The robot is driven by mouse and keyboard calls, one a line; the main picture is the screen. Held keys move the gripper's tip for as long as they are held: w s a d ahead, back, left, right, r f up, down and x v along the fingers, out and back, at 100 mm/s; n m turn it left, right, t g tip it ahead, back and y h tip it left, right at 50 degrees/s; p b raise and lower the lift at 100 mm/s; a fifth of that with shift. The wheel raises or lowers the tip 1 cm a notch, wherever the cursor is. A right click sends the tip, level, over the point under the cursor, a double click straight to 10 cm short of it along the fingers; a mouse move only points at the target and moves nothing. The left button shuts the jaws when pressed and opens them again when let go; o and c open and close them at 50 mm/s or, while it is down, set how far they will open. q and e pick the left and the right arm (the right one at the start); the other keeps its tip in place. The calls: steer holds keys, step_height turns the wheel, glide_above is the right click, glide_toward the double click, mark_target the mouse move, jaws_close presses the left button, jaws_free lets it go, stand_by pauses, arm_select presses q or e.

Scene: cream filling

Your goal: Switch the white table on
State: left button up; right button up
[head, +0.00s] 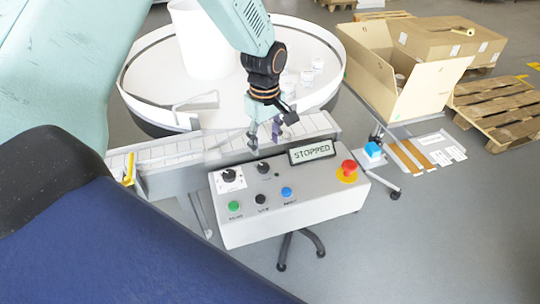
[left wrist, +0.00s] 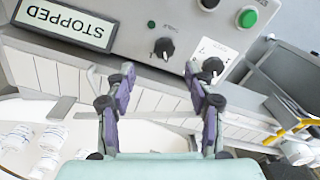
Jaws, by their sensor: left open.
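The round white table (head: 225,112) stands behind the control box (head: 300,213), with several small white jars on it. The box's display (head: 312,151) reads STOPPED; it also shows upside down in the left wrist view (left wrist: 65,22). One black knob (head: 263,167) sits near the display, also in the left wrist view (left wrist: 163,48), beside small lettering that seems to read TABLE. Another black knob (head: 228,175) sits on a white dial plate, also in the left wrist view (left wrist: 212,66). My left gripper (head: 265,138) is open and empty, above the box's back edge, apart from the knobs.
The box also has green (head: 234,206), black (head: 261,199) and blue (head: 287,191) controls, and a red emergency button (head: 347,169). A segmented conveyor (head: 180,152) runs between box and table. An open carton (head: 400,85) and pallets (head: 500,108) stand at right.

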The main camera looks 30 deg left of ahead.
mark_target(263, 165)
arm_select(q)
steer(key=shift+a+f, duration=0.15)
steer(key=shift+f, duration=0.2)
steer(key=f, duration=0.6)
steer(key=shift+s, duration=0.35)
steer(key=shift+w+f, duration=0.1)
steer(key=shift+f, duration=0.4)
steer(key=shift+a+f, duration=0.1)
steer(key=shift+a, duration=0.15)
steer(key=shift+d, duration=0.25)
steer(key=c, duration=0.5)
steer(key=shift+a, duration=0.1)
jaws_close()
